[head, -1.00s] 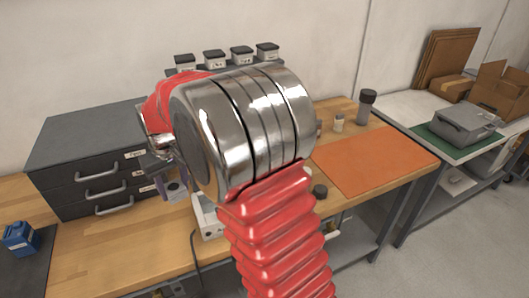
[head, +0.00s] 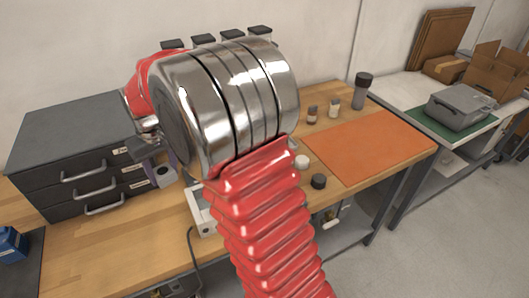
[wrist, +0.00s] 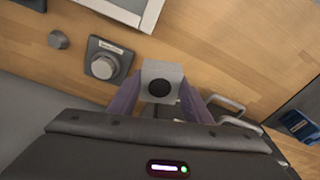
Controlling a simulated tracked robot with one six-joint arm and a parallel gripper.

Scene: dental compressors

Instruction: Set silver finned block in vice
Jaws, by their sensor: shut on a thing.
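My gripper has purple fingers (wrist: 160,98) and is shut on a silver-grey block (wrist: 162,71) with a dark round hole in its facing side. The block's fins do not show clearly. In the wrist view the block is above the wooden bench; its height cannot be told. In the head view my gripper (head: 161,173) shows only partly, in front of the drawer cabinet, with much of it behind my arm. I cannot make out a vice for certain. A blue object (head: 12,243) on a dark mat at the left edge also shows in the wrist view (wrist: 299,125); I cannot tell what it is.
A dark drawer cabinet (head: 75,150) stands at the bench's left. A grey plate with a round knob (wrist: 103,64) lies beside the block in the wrist view. An orange mat (head: 370,147) lies clear at the right. Small bottles (head: 333,107) and a dark-lidded container (head: 362,90) stand behind it.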

